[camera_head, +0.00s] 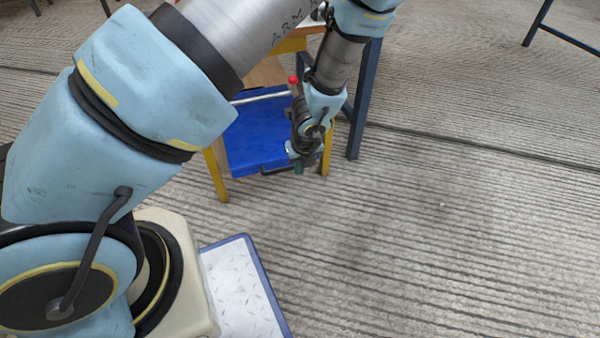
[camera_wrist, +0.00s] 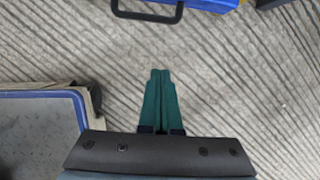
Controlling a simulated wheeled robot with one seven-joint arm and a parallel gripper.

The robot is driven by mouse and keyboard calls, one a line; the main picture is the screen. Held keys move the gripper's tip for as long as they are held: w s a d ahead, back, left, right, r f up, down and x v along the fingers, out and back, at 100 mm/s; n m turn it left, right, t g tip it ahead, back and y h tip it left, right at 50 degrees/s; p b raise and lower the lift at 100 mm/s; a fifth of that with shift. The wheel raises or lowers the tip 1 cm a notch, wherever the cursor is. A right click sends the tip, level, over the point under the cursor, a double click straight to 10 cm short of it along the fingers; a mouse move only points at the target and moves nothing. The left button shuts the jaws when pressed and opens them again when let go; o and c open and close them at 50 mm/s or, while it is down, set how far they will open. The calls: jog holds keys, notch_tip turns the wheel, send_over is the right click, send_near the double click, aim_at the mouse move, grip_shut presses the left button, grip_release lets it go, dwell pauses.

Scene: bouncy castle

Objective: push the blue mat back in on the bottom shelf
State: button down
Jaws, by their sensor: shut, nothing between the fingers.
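The blue mat (camera_head: 258,130) lies on the bottom shelf of a small stand with yellow legs. Its front edge shows at the top of the wrist view (camera_wrist: 215,4), with a dark handle (camera_wrist: 147,14) sticking out from it. My gripper (camera_head: 299,168) is near the front right of the mat in the head view. In the wrist view my green fingers (camera_wrist: 161,74) are together with nothing between them, over the floor and apart from the handle. My arm hides part of the mat and the stand.
A yellow leg (camera_head: 215,175) stands left of the mat and another (camera_head: 326,150) right of it. A dark blue post (camera_head: 364,100) rises farther right. The ridged floor (camera_head: 450,230) is clear at the front and right.

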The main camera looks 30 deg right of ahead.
jog(key=w+f+b, duration=0.5)
jog(key=w+f, duration=0.1)
jog(key=f, duration=0.2)
jog(key=shift+w+d+f, duration=0.25)
jog(key=shift+w+f, duration=0.05)
jog(key=shift+f, duration=0.1)
jog(key=shift+w, duration=0.1)
